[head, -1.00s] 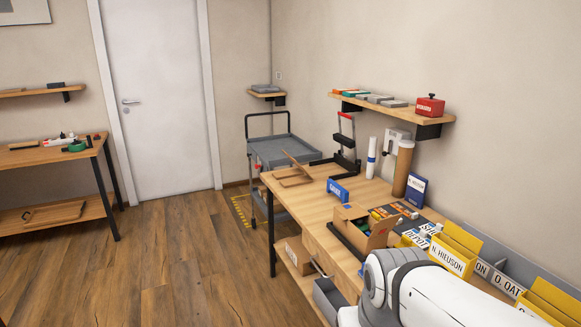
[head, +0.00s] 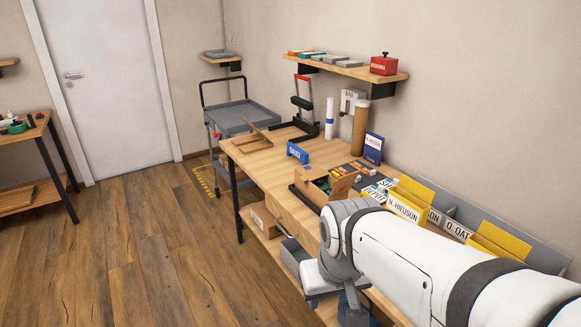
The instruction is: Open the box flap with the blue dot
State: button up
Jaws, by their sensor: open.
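A small brown cardboard box (head: 312,191) stands on the wooden workbench in the head view, just beyond my arm. One flap (head: 343,186) stands raised at its right side, and the top is at least partly open, with small coloured items showing by it. A blue dot is too small to make out for certain. My white arm reaches in from the lower right and bends down in front of the bench, nearer than the box. My gripper's fingers do not show.
The workbench (head: 262,165) also holds a blue sign block (head: 297,153), a cardboard tube (head: 360,129), a blue booklet (head: 373,148) and yellow named bins (head: 408,199) close to my arm. A grey cart (head: 240,118) stands behind.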

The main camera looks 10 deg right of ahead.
aim_at(311, 172)
jog(key=u, duration=0.35)
jog(key=i, duration=0.9)
jog(key=u, duration=0.55)
